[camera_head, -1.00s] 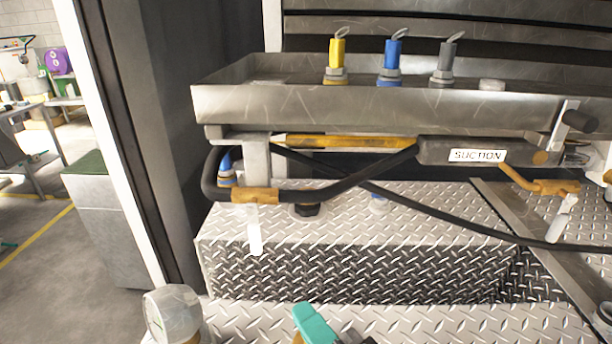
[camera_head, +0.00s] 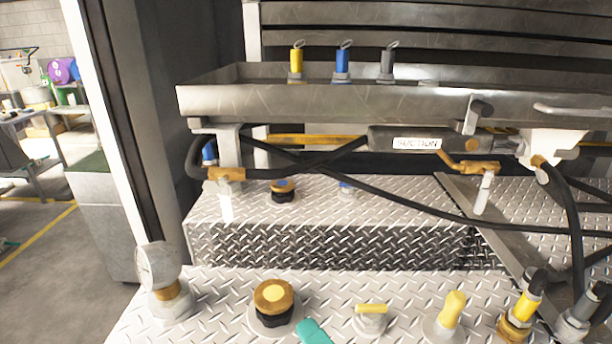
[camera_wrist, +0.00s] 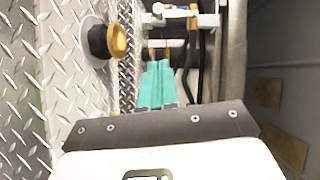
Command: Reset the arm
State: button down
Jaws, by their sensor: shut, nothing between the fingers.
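My gripper (camera_head: 314,333) shows only as a teal tip at the bottom edge of the head view, in front of the diamond-plate deck, near a brass-topped cap. In the wrist view my gripper (camera_wrist: 157,85) has its two teal fingers side by side, shut and empty. They point toward the metal frame with hoses. The rest of my arm is out of the head view.
Brass-topped cap (camera_head: 274,297), gauge (camera_head: 158,268) and several yellow-topped fittings stand on the front plate. A steel tray (camera_head: 330,102) carries yellow, blue and grey plugs. Black hoses hang at right. Open floor (camera_head: 45,270) lies left.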

jog(key=s+d+f+n+g+h+p, duration=0.1)
jog(key=s+d+f+n+g+h, duration=0.25)
jog(key=d+f, duration=0.5)
jog(key=s+d+f+n+g+h, duration=0.2)
jog(key=d+f+g+h, duration=0.15)
jog(key=d+f, duration=0.5)
jog(key=s+d+f+n+g+h, duration=0.1)
jog(key=s+d+f+n+g, duration=0.1)
jog(key=s, duration=0.5)
jog(key=s+d+f+n+g+h+p, duration=0.1)
jog(key=s+d+f+n+g, duration=0.1)
jog(key=s+d+f+g, duration=0.2)
jog(key=s+d+f, duration=0.3)
jog(key=s, duration=0.1)
jog(key=shift+s+f+g, duration=0.2)
jog(key=shift+f+g, duration=0.1)
jog(key=shift+f, duration=0.05)
jog(key=shift+d+n, duration=0.15)
jog(key=shift+n, duration=0.1)
